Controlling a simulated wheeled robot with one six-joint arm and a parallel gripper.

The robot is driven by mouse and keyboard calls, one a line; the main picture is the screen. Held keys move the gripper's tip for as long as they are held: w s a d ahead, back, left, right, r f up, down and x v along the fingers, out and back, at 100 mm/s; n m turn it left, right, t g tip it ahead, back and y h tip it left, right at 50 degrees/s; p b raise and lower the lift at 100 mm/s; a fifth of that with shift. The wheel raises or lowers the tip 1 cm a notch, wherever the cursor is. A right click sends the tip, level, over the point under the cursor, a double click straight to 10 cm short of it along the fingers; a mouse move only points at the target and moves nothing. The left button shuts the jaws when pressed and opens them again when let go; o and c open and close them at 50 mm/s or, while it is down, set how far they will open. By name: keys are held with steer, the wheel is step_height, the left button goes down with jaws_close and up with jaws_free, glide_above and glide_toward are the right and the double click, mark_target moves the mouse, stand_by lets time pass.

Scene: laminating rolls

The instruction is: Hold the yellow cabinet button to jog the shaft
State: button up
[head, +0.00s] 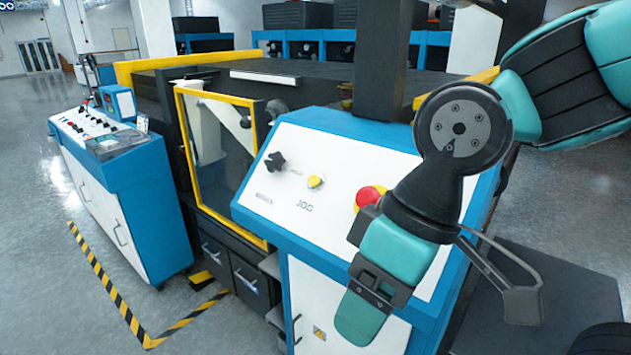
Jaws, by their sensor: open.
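The yellow button (316,181) is small and round. It sits on the white sloping face of the blue-edged cabinet panel (345,160), above the printed word JOG. It is in plain view with nothing touching it. My gripper (523,300) is at the lower right of the head view, past the panel's right edge and well apart from the button. Its thin grey fingers are partly hidden by my wrist; it is open, and I see nothing in it. The shaft cannot be made out clearly.
A black star knob (275,161) is left of the button, and a red emergency stop (369,195) is to its right, close to my arm. A yellow-framed clear guard door (222,165) stands left of the panel. Another blue console (125,180) is farther left, with open floor between.

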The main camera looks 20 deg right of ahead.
steer(key=shift+c, duration=0.4)
jaws_close()
stand_by(1.4)
